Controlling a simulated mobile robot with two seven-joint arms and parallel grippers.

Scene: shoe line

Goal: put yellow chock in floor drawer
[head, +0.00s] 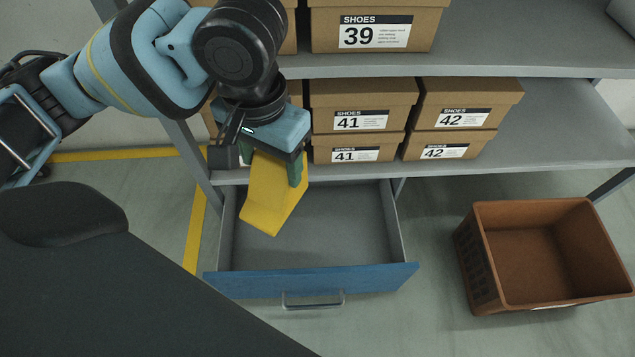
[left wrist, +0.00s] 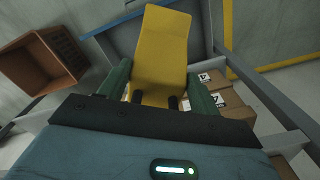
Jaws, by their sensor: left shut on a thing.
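The yellow chock (head: 272,203) hangs from my left gripper (head: 273,168) in the head view. The gripper is shut on its upper end. In the left wrist view the chock (left wrist: 162,52) sits between the two green fingers of the gripper (left wrist: 157,92). The floor drawer (head: 345,250) is pulled open below the shelves, with a blue front (head: 366,281) and a metal handle. From the head, the chock shows over the left part of the drawer; its height above the drawer floor is hard to tell. The visible drawer floor is empty. My right gripper is not in view.
Shoe boxes marked 41 (head: 362,103) and 42 (head: 463,105) stand on the lower shelf (head: 560,151), just above the drawer's back. A brown crate (head: 545,306) stands on the floor at the right. Bare floor lies between drawer and crate.

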